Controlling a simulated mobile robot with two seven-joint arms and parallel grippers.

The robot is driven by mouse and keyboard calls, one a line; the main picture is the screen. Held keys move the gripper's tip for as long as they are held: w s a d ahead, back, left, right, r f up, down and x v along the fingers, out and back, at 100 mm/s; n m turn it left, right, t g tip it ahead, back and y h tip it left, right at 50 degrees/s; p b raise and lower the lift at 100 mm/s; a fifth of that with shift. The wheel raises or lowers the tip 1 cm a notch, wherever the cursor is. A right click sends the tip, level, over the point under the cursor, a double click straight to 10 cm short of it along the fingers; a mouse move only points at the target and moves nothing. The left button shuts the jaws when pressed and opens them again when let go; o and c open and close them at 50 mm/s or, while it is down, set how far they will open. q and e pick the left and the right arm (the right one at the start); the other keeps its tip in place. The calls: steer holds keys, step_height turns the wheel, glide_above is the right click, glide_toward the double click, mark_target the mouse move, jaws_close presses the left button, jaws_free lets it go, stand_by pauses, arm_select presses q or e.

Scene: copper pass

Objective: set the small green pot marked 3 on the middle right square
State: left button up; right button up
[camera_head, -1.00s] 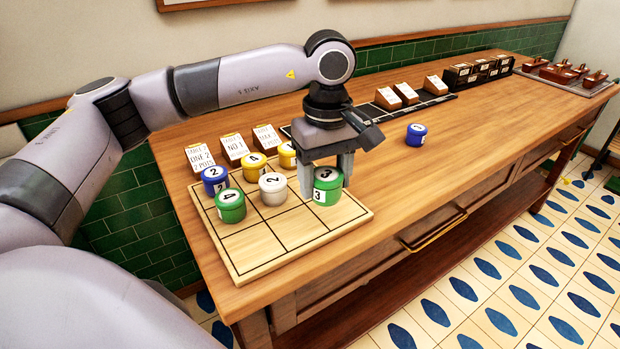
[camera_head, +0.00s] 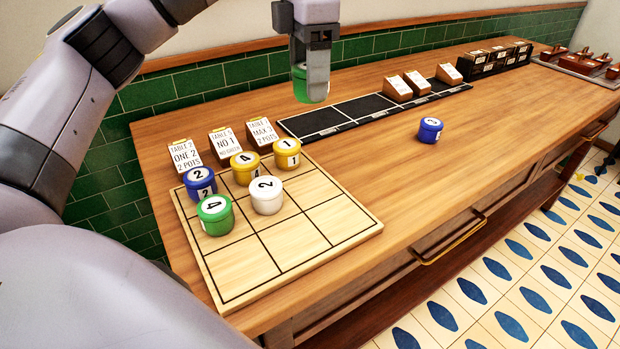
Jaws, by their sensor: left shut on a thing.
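My left gripper (camera_head: 312,90) is shut on the small green pot (camera_head: 299,82) and holds it up in the air behind the board, in front of the tiled wall. The gripper partly hides the pot, and its number cannot be read now. The wooden grid board (camera_head: 268,262) lies on the counter. Its middle right square (camera_head: 312,189) is bare, beside the white pot marked 2 (camera_head: 266,197) and in front of the yellow pot marked 1 (camera_head: 287,156). My right gripper is not in view.
The board also bears a yellow pot marked 4 (camera_head: 245,170), a blue pot marked 2 (camera_head: 200,184) and a green pot marked 4 (camera_head: 215,216). Its front row is empty. Ticket blocks (camera_head: 225,147) stand behind it. A blue pot (camera_head: 430,131) stands alone on the counter, near a dark strip (camera_head: 360,108).

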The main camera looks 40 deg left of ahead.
arm_select(q)
step_height(320, 180, down, 13)
steer(key=shift+r+b, duration=0.1)
steer(key=shift+b, duration=0.2)
steer(key=shift+f, duration=2.65)
steer(key=shift+f, duration=0.15)
steer(key=o, duration=1.1)
steer(key=shift+o, duration=0.2)
